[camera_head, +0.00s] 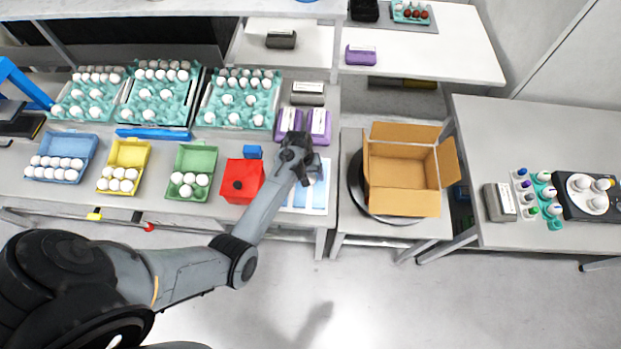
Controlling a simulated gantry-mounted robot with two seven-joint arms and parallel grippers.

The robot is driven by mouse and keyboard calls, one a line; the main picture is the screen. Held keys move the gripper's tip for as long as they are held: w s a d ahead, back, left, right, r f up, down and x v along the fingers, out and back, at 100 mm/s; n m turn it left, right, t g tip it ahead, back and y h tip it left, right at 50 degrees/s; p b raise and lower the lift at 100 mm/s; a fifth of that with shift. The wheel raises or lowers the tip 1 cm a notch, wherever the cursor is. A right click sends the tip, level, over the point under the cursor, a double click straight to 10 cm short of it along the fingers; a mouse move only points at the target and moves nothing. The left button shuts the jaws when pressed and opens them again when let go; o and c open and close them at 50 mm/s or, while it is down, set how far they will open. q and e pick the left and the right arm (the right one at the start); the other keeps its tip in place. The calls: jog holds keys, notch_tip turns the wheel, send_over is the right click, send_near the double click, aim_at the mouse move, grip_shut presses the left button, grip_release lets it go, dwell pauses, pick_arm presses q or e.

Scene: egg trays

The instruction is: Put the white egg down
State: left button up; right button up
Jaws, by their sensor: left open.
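My left gripper (303,174) is open over the right part of the long table, in front of two purple cartons (319,138) and above a blue-and-white sheet (318,200). Several white eggs (57,164) sit in an open blue carton (73,143) at the left. More white eggs (120,180) lie in a yellow carton (130,152), and others (186,182) in a green carton (198,158). Teal trays behind also hold white eggs (158,93). My right gripper is not in view.
A red box (241,185) and a small blue block (253,152) stand left of my left gripper. An open cardboard box (402,200) is to the right. A right-hand table (520,125) has free room at its back.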

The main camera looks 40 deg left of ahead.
pick_arm(q)
jog(key=shift+d+f, duration=0.1)
jog(key=shift+f, duration=0.8)
jog(key=shift+w, duration=0.1)
jog(key=c, duration=0.8)
jog(key=shift+o, duration=0.2)
jog(key=shift+r, duration=0.2)
